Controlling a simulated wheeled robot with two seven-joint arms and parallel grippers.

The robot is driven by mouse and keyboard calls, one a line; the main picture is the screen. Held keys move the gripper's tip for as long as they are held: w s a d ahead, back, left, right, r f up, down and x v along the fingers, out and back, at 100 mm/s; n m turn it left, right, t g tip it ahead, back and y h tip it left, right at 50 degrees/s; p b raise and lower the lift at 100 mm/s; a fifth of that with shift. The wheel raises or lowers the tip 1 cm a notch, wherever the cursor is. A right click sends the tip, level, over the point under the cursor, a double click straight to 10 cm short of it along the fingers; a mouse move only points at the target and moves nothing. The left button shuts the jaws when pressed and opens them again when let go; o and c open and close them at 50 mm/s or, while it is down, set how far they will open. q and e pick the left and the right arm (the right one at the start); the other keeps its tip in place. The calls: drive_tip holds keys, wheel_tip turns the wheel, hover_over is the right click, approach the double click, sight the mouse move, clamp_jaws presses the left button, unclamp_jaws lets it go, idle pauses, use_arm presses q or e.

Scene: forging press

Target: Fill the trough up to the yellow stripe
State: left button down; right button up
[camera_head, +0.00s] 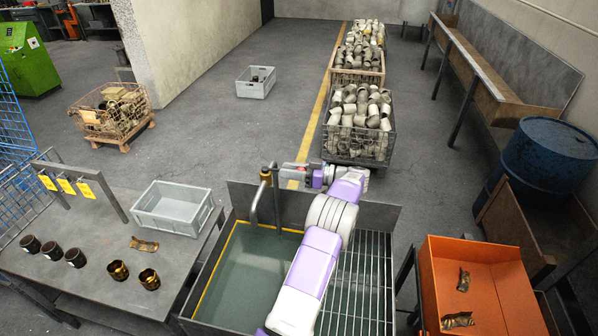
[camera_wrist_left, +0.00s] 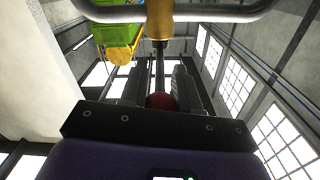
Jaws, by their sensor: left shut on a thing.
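The trough (camera_head: 243,270) stands in the middle of the head view with greenish water in it. A yellow stripe (camera_head: 213,272) runs along its inner left and back walls; the water surface lies close to it, and I cannot tell the exact gap. A tap with a brass body (camera_head: 266,174) and bent grey spout (camera_head: 253,206) rises at the back wall. My left gripper (camera_head: 281,172) is at the tap, shut on its red knob (camera_wrist_left: 162,101), which shows between the fingers in the left wrist view (camera_wrist_left: 162,92). My arm hides part of the trough. My right gripper is not in view.
A metal grating (camera_head: 362,285) lies right of the water. A table with a grey crate (camera_head: 172,208) and several metal rings stands left. An orange tray (camera_head: 485,283) with metal pieces is right. Full wire bins (camera_head: 357,152) stand behind the trough. A blue barrel (camera_head: 545,160) is right.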

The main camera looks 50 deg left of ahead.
use_arm(q)
drive_tip(key=shift+r, duration=0.1)
drive_tip(key=c, duration=0.8)
unclamp_jaws()
drive_tip(key=shift+a, duration=0.1)
drive_tip(key=shift+c, duration=0.2)
drive_tip(key=shift+w, duration=0.15)
drive_tip(key=b+v, duration=0.1)
drive_tip(key=v, duration=0.6)
drive_tip(key=shift+d, duration=0.25)
drive_tip(key=shift+w, duration=0.1)
